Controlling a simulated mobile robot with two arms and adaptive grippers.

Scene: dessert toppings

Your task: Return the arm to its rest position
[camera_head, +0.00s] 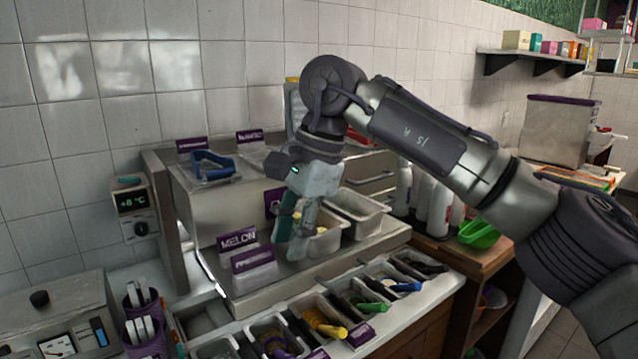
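My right arm comes in from the right, and its gripper (298,240) points down over the upper topping counter. The gripper is seen side-on in front of a metal bin (328,243) with pale contents, and its fingers overlap the bin in the picture. A teal strip (284,217) shows along the fingers; I cannot tell whether it is a held tool or something behind. The finger opening is not clear, nor is contact with the bin. My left gripper is not in view.
Purple signs, one reading MELON (237,240), stand left of the gripper. A lower row of bins holds coloured scoops, including a yellow one (322,322) and a green one (370,306). White bottles (440,208) and a green bowl (479,234) stand right.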

